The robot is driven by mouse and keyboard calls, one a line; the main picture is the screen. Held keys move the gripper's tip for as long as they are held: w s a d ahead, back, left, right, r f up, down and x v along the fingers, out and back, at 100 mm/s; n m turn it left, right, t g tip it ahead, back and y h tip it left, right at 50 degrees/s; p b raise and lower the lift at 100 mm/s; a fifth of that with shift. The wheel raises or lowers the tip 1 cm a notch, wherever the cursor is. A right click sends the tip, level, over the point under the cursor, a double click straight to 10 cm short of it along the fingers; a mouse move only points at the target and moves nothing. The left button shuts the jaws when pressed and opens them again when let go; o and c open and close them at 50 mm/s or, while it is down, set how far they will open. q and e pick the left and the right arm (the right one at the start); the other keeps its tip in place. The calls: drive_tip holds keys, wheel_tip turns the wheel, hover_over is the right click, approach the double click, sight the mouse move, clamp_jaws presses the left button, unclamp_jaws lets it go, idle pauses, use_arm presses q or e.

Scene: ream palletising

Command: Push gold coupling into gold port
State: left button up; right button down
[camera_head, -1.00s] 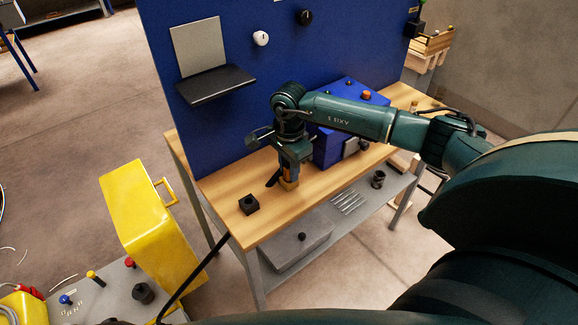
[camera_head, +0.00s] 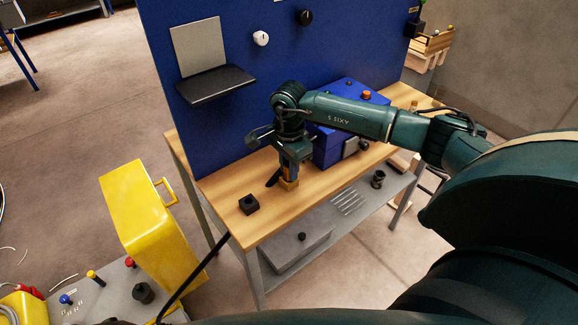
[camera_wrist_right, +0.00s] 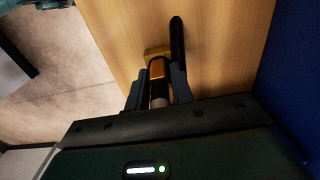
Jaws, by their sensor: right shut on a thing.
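My right gripper (camera_head: 290,168) points straight down over the table. In the right wrist view its fingers (camera_wrist_right: 157,90) are shut on the gold coupling (camera_wrist_right: 157,70), a short cylinder with an orange-gold band and a grey end. The coupling's far end meets the gold port (camera_wrist_right: 155,52), a small gold block on the wooden top. In the head view the gold port (camera_head: 289,184) sits right under the fingertips. I cannot tell how deep the coupling is in the port. My left gripper is not in view.
A black rod-like piece (camera_wrist_right: 176,40) stands close beside the gold port. A black block with a hole (camera_head: 249,204) lies to its left on the table (camera_head: 225,187). A blue box (camera_head: 328,150) stands close on the right, and a blue panel (camera_head: 230,120) rises behind.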

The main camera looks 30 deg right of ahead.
drive_tip(key=shift+r+p, duration=0.85)
drive_tip(key=shift+r, duration=0.75)
drive_tip(key=shift+r, duration=0.1)
drive_tip(key=shift+r+p, duration=1.15)
drive_tip(key=shift+r, duration=0.75)
